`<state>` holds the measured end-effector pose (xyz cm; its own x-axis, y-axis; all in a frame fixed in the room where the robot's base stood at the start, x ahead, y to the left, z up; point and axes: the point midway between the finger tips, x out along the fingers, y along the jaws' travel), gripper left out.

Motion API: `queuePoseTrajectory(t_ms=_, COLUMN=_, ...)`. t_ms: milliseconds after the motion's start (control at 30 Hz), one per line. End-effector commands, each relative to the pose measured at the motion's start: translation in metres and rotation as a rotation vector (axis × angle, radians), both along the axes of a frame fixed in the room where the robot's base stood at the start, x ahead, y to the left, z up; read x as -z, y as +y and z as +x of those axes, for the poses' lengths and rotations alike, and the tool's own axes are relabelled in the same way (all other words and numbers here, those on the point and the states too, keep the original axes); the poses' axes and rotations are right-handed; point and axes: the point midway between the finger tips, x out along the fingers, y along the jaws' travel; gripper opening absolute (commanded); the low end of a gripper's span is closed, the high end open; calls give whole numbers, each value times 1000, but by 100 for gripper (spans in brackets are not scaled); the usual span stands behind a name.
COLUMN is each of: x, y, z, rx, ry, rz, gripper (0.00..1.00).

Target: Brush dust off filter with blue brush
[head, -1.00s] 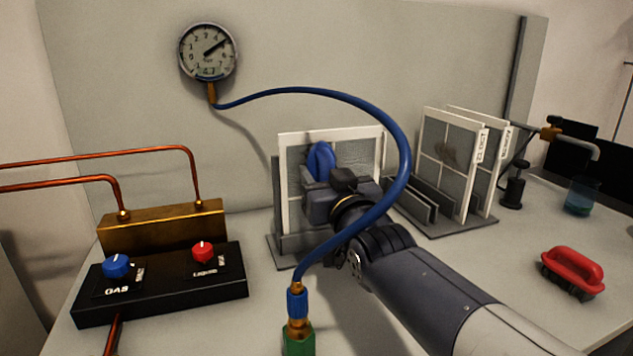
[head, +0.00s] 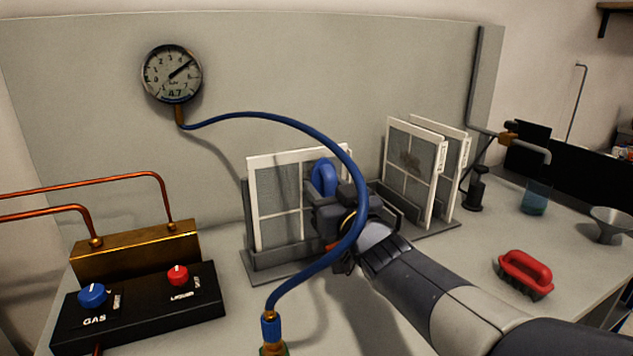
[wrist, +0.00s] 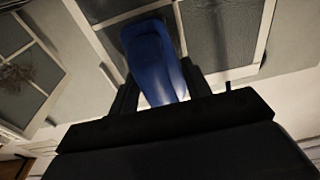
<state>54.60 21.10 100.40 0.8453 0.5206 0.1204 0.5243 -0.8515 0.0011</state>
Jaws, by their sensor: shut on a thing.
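My gripper (head: 335,192) is shut on the blue brush (head: 324,177), in front of the right part of a white-framed filter (head: 253,205) standing upright in a grey stand. In the wrist view the blue brush (wrist: 152,62) sits between the fingers, before the filter's grey mesh (wrist: 221,35). Its bristles are hidden, so I cannot tell whether they touch the mesh. No clear dust shows on the visible part of this filter. Another filter (head: 411,172) to the right carries a dark dusty patch and shows in the wrist view (wrist: 22,82).
A blue hose (head: 306,127) arches from the gauge (head: 171,74) across in front of my gripper. A red brush (head: 525,272) lies on the bench at right. A control box (head: 140,300) with knobs stands at left. Bench around the red brush is clear.

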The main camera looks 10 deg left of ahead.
Motion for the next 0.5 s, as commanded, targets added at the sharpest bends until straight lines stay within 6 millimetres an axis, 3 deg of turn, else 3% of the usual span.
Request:
queuePoseTrajectory(t_ms=333, x=1, y=-3, z=3, rx=2, ry=1, rz=1, gripper=28)
queuePoseTrajectory(t_ms=500, x=0, y=-8, z=-5, rx=2, ry=0, rz=0, gripper=28)
